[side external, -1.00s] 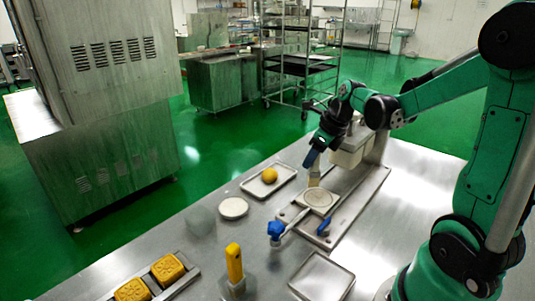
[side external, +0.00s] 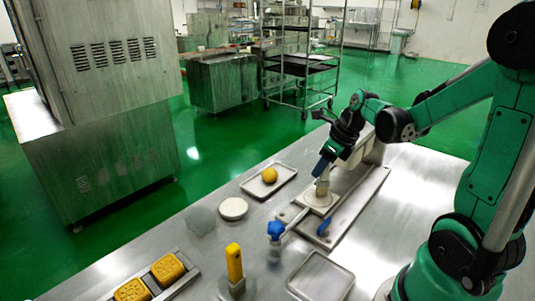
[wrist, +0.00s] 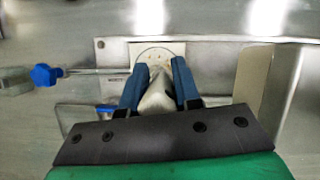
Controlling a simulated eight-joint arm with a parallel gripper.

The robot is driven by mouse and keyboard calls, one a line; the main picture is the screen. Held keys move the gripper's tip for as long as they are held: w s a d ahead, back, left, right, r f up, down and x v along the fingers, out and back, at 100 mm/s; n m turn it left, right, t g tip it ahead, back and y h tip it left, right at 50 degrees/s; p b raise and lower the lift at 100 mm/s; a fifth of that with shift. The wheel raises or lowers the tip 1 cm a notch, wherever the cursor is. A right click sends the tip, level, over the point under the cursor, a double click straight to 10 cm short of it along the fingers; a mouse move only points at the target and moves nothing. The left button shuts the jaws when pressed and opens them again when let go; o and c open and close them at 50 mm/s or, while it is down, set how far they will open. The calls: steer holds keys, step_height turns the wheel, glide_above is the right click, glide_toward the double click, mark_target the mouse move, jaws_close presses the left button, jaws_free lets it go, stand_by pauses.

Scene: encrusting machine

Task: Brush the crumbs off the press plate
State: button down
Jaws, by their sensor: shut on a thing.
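In the wrist view the brush (wrist: 158,92) sits between the two blue fingers and hides the near part of the plate.
A lever with a blue knob (side external: 276,229) extends left of the plate. A tray (side external: 283,172) with a yellow ball (side external: 269,175), a white disc (side external: 233,208), a yellow-handled tool (side external: 234,262), yellow molded blocks (side external: 167,269) and an empty tray (side external: 320,276) stand around on the steel table.

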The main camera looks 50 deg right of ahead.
steer(key=shift+w, duration=1.25)
steer(key=shift+s+r, duration=0.15)
steer(key=shift+s, duration=2.5)
steer(key=shift+a+r, duration=0.1)
steer(key=shift+a, duration=1.45)
steer(key=shift+w+a, duration=0.1)
steer(key=shift+w, duration=2.45)
steer(key=shift+s+r, duration=0.15)
steer(key=shift+s, duration=2.4)
steer(key=shift+w, duration=2.55)
step_height(320, 180, up, 7)
